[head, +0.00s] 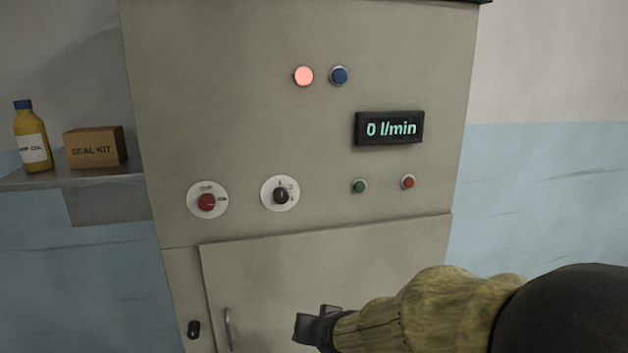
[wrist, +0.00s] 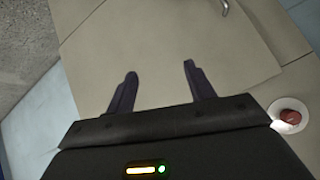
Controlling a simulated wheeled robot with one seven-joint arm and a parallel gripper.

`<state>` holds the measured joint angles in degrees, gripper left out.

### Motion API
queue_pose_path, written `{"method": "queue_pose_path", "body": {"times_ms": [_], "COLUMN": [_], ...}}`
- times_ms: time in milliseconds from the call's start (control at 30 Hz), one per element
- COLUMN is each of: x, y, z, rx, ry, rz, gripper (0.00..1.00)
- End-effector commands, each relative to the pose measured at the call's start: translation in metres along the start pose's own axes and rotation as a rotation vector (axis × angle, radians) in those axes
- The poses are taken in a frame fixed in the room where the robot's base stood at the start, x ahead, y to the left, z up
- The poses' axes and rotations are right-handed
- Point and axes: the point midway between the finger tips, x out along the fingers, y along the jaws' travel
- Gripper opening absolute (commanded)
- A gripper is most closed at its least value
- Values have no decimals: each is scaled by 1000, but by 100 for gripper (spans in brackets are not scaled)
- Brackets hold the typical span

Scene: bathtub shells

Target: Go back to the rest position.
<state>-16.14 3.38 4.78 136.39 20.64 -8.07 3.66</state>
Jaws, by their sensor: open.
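My gripper (head: 318,325) is in front of the lower door of a grey-beige control cabinet (head: 240,120) in the head view. In the wrist view my gripper (wrist: 158,80) shows two dark fingers spread apart with nothing between them. The cabinet door (wrist: 170,40) lies beyond the fingertips. My arm reaches in from the lower right of the head view.
The cabinet carries a red knob (head: 206,202), a black selector (head: 281,196), green (head: 359,186) and red (head: 408,182) buttons, a lit pink lamp (head: 304,76) and a display (head: 389,128) reading 0 l/min. A shelf (head: 100,181) holds a yellow bottle (head: 33,135) and a seal kit box (head: 95,147).

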Motion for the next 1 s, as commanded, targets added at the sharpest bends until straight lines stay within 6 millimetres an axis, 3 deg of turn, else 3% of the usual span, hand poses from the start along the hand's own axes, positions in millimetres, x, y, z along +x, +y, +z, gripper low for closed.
{"method": "queue_pose_path", "body": {"times_ms": [33, 200, 500, 1000], "x": [-4, -23, -69, -131], "y": [28, 92, 164, 135], "z": [14, 62, 126, 60], "rx": [-17, -71, -101, -106], "ry": [-66, -278, -562, -558], "rz": [46, 152, 272, 267], "gripper": [54, 54, 54, 54]}}
